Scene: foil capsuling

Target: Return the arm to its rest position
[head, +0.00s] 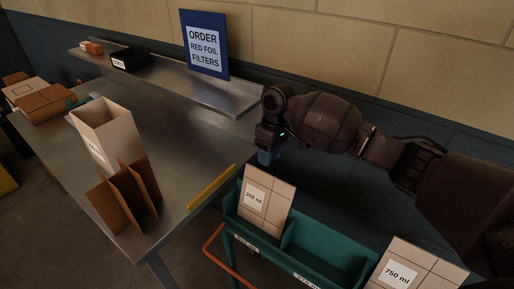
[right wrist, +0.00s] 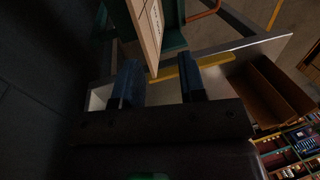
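My right arm (head: 325,122) reaches in from the right of the head view, raised along the wall. Its gripper (head: 268,156) points down behind the 250 ml box (head: 265,200). In the right wrist view the two blue fingers of the right gripper (right wrist: 160,70) stand apart with nothing held between them. The edge of a pale box (right wrist: 150,35) shows just beyond the fingertips; I cannot tell the gap exactly. My left gripper is in neither view.
A green trolley (head: 325,262) holds the 250 ml box and a 750 ml box (head: 415,268) below my arm. A metal table (head: 185,165) at left bears an open carton (head: 108,128) and brown dividers (head: 125,197). A blue order sign (head: 204,43) stands on the shelf (head: 205,88).

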